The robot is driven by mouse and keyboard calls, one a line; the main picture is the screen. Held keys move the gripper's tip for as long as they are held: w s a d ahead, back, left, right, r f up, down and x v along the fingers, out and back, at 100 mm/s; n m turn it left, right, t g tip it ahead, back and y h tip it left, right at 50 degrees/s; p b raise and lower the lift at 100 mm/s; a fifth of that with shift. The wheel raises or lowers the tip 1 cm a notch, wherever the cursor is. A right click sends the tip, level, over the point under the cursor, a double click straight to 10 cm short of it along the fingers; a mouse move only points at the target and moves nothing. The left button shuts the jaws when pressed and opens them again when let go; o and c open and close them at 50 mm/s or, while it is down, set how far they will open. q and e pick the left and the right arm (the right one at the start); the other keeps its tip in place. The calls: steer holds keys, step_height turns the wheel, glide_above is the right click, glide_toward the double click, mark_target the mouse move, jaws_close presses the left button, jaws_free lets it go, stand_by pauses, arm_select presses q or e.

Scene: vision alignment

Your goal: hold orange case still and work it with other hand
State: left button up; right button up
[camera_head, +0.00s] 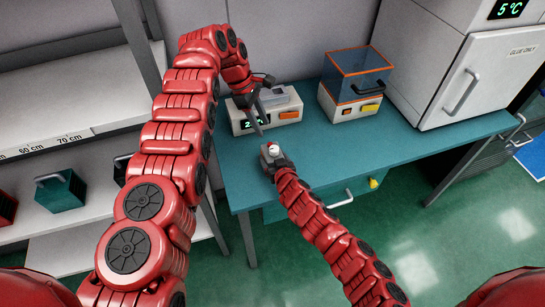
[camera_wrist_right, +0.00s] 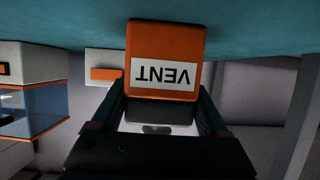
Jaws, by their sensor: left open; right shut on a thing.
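In the right wrist view an orange case (camera_wrist_right: 166,50) with a white VENT label, seen upside down, sits between the fingers of my right gripper (camera_wrist_right: 160,103), which is shut on it. In the head view my right gripper (camera_head: 272,158) is near the front edge of the teal table; the case cannot be made out clearly there. My left gripper (camera_head: 260,106) is open, beside the white device at the back of the table, apart from my right gripper and pointing down towards the tabletop.
The white device (camera_head: 288,114) has a display and an orange button. Right of it stands a white box (camera_head: 345,104) with a clear, orange-edged cover. A grey cabinet (camera_head: 490,85) stands at the right end of the teal table (camera_head: 400,140). Shelves (camera_head: 75,120) are at left.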

mark_target(274, 148)
arm_select(q)
steer(key=shift+o, duration=0.2)
arm_select(e)
steer(key=c, duration=0.4)
arm_select(q)
steer(key=shift+o, duration=1.2)
steer(key=d+m, duration=0.1)
steer(key=m, duration=0.1)
steer(key=d+r+m+y, duration=0.1)
steer(key=m, duration=0.2)
steer(key=r+m+y, duration=0.1)
steer(key=m, duration=0.1)
steer(key=shift+s+d+r+m+t, duration=0.1)
steer(key=shift+s+d+m+t, duration=0.2)
steer(key=shift+s+d+m, duration=0.1)
steer(key=f+m, duration=0.2)
steer(key=f, duration=0.1)
steer(key=f+m+y, duration=0.1)
steer(key=f, duration=0.3)
steer(key=d+f+m, duration=0.1)
steer(key=f+m, duration=0.1)
steer(key=f, duration=0.2)
steer(key=shift+s+m+t+y, duration=0.25)
steer(key=shift+m+t+y, duration=0.05)
steer(key=shift+t+y, duration=0.1)
jaws_close()
